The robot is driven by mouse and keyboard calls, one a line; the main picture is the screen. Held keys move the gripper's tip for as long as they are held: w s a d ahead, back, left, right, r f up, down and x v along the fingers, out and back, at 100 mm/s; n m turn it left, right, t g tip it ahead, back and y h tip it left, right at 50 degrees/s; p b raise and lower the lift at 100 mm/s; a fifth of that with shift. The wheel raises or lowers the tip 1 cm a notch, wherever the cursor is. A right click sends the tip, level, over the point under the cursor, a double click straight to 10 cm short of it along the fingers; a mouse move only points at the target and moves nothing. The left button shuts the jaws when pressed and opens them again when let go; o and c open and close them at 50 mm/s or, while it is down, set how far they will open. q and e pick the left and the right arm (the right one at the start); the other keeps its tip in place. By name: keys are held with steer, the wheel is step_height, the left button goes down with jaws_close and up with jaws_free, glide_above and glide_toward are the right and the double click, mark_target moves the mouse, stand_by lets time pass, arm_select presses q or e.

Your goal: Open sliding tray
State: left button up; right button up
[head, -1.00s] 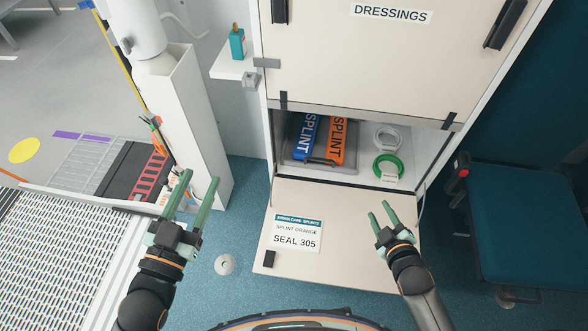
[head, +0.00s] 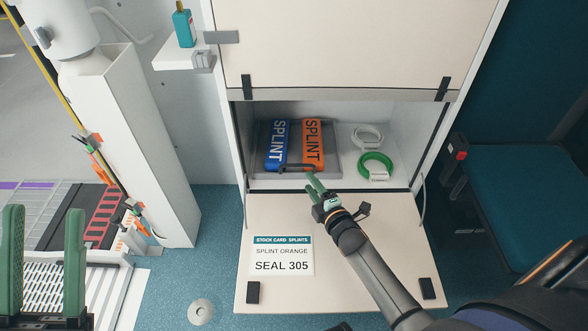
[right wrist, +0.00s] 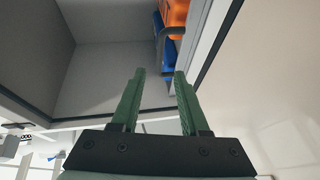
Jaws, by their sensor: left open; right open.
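A grey sliding tray (head: 331,160) sits inside the open cabinet compartment. A blue splint pack (head: 275,147) and an orange splint pack (head: 313,140) lie on it. A dark bar handle (head: 296,168) is at the tray's front edge. My right gripper (head: 312,182) is open and empty just in front of the handle, apart from it as far as I can tell. In the right wrist view its fingers (right wrist: 160,74) point into the compartment, with the orange pack (right wrist: 176,12) beyond them, upper right. My left gripper (head: 43,212) is open and empty at the lower left.
The lowered flap (head: 345,235) carries a label reading SPLINT ORANGE, SEAL 305 (head: 282,256). A white ring (head: 367,136) and a green ring (head: 377,164) lie right of the tray. A white post (head: 135,150) stands left; a blue seat (head: 515,200) is right.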

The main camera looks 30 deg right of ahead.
mark_target(297, 165)
steer(key=w+b, duration=0.1)
steer(key=w, duration=0.2)
steer(key=w+f+b, duration=0.1)
steer(key=w, duration=0.1)
steer(key=w+b, duration=0.2)
steer(key=w, duration=0.1)
steer(key=shift+w+d+f, duration=0.2)
steer(key=shift+w+f, duration=0.15)
steer(key=shift+f, duration=0.05)
steer(key=shift+w, duration=0.55)
steer(key=shift+c, duration=0.2)
jaws_close()
stand_by(0.3)
